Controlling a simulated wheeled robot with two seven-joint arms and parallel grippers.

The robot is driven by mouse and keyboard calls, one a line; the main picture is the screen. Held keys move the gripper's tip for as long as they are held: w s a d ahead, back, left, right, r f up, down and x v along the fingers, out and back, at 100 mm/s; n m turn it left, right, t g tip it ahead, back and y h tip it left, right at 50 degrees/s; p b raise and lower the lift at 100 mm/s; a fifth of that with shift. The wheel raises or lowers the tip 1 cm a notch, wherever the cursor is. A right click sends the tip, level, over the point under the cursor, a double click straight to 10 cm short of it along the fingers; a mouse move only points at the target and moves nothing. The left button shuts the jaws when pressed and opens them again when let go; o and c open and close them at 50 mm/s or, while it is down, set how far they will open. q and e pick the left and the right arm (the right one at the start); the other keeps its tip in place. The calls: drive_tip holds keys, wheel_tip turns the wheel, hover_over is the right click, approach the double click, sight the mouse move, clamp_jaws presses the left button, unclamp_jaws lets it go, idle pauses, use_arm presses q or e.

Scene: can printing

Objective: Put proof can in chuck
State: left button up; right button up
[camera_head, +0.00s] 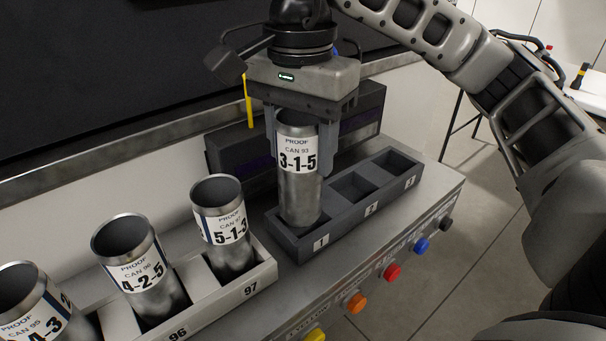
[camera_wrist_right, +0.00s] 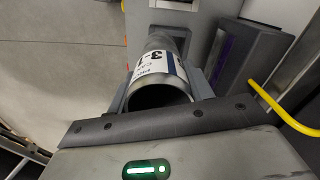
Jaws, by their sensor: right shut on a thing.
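The proof can (camera_head: 298,185), labelled CAN 93 with 3-1-5, is a silver open cylinder. It stands upright at compartment 1 of the dark chuck block (camera_head: 375,198), its base at or in that compartment; how deep it sits is hard to tell. My right gripper (camera_head: 298,150) comes from above and is shut on the can, one finger on each side. The right wrist view shows the can's open rim (camera_wrist_right: 158,92) between the fingers. Compartments 2 (camera_head: 352,186) and 3 (camera_head: 391,162) are empty. My left gripper is not in view.
A light rack (camera_head: 262,284) at lower left holds cans 5-1-3 (camera_head: 232,256), 4-2-5 (camera_head: 158,300) and a partly cut-off one (camera_head: 22,300). Colored buttons, including a red one (camera_head: 390,272), line the bench front.

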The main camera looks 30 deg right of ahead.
sight(303, 172)
drive_tip(key=shift+w+d+f, duration=0.2)
drive_tip(key=shift+f, duration=0.2)
drive_tip(key=shift+w+d+f, duration=0.2)
drive_tip(key=shift+f, duration=0.2)
drive_tip(key=shift+w+d+f, duration=0.25)
drive_tip(key=shift+w+f, duration=0.1)
drive_tip(key=shift+w+d+f, duration=0.1)
drive_tip(key=shift+w+f, duration=0.05)
drive_tip(key=shift+f, duration=0.1)
drive_tip(key=shift+w+d+f+b, duration=0.15)
drive_tip(key=shift+f+b, duration=0.25)
drive_tip(key=shift+f, duration=1.3)
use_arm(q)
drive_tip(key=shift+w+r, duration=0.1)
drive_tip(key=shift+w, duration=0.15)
